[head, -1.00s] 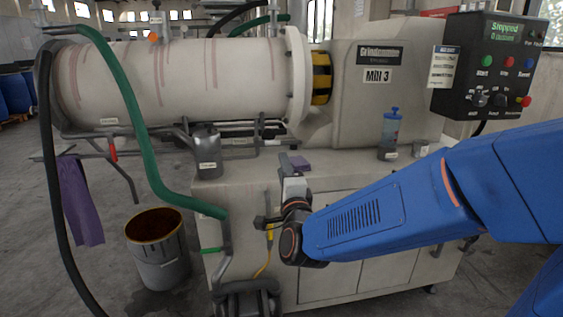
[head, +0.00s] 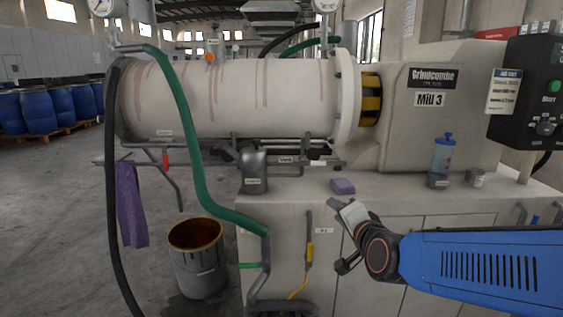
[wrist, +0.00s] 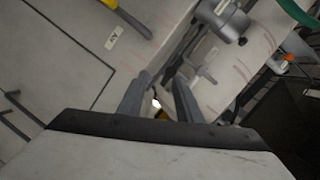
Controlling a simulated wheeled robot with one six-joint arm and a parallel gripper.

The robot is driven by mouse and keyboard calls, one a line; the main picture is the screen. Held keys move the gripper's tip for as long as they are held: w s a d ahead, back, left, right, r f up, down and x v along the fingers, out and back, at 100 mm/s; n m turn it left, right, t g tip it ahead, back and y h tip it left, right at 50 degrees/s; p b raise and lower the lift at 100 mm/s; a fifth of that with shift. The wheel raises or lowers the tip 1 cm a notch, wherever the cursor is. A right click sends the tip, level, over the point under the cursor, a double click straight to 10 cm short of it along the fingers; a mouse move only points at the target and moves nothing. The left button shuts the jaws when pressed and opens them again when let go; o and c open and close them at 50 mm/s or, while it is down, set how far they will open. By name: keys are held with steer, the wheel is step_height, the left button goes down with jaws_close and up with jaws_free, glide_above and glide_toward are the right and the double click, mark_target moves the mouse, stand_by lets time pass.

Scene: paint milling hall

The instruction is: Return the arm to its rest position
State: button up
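My blue arm reaches in from the right edge of the head view, in front of the mill's cabinet. My gripper (head: 345,209) is at its left end, just in front of and below the worktop edge. In the wrist view the two fingers of my gripper (wrist: 162,92) stand apart with nothing between them. The purple block (head: 343,186) lies on the worktop just beyond the gripper, apart from it as far as I can tell.
The mill drum (head: 240,100) and worktop (head: 400,187) stand close ahead. A grey canister (head: 254,172), blue bottle (head: 442,158) and small tin (head: 474,178) stand on the worktop. A green hose (head: 195,185), purple cloth (head: 130,205) and bucket (head: 202,276) are at left.

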steer(key=s+d+f+n+g+h, duration=0.1)
steer(key=s+d+f+n+g, duration=0.2)
steer(key=s, duration=0.5)
steer(key=s+d+f+n+g+h, duration=0.1)
steer(key=s+d+f+n+g, duration=0.2)
steer(key=s+d, duration=0.3)
steer(key=s+d+f+n+g+h, duration=0.1)
steer(key=s+d+f+n+g, duration=0.2)
steer(key=s, duration=0.9)
steer(key=shift+d+f+n+g, duration=0.35)
steer(key=shift+d+n+g, duration=0.35)
steer(key=shift+d, duration=0.1)
steer(key=shift+s, duration=0.1)
